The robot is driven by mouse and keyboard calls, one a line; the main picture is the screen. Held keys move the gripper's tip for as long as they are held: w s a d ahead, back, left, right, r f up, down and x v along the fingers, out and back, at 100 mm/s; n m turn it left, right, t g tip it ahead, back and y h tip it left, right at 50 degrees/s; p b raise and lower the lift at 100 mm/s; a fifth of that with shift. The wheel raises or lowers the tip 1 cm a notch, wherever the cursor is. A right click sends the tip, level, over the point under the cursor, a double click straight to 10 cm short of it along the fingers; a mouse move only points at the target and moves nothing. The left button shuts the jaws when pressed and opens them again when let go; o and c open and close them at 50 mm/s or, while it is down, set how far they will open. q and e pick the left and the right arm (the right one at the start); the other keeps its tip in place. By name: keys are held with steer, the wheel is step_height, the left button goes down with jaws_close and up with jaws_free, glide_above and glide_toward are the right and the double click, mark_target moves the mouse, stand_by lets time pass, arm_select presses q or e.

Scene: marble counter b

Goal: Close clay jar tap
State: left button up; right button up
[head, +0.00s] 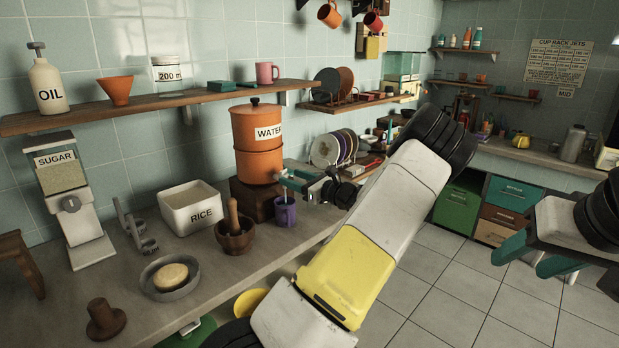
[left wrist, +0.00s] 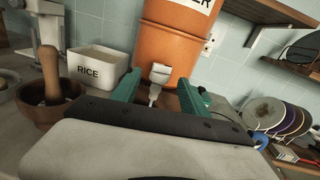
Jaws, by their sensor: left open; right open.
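The orange clay jar (head: 258,162), labelled WATER, stands on a dark wooden block (head: 250,198) on the counter. Its white tap (left wrist: 160,73) shows in the left wrist view, low on the jar's front, with a pale streak below its spout. In the head view the tap is hidden by my left gripper (head: 291,179). A purple cup (head: 285,213) stands below that gripper. In the left wrist view my left gripper's teal fingers are open, one on each side of the tap, with gaps visible. My right gripper (head: 530,255) is open and empty at the right, over the floor.
A rice box (head: 190,213), a mortar with pestle (head: 235,238) and a grey bowl (head: 168,279) stand left of the jar. A plate rack (head: 334,150) stands to its right. A wooden shelf (head: 150,104) runs along the wall behind. Open floor lies at the right.

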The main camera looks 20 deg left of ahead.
mark_target(287, 176)
arm_select(q)
steer(key=shift+x, duration=1.7)
steer(key=shift+c, duration=0.4)
jaws_close()
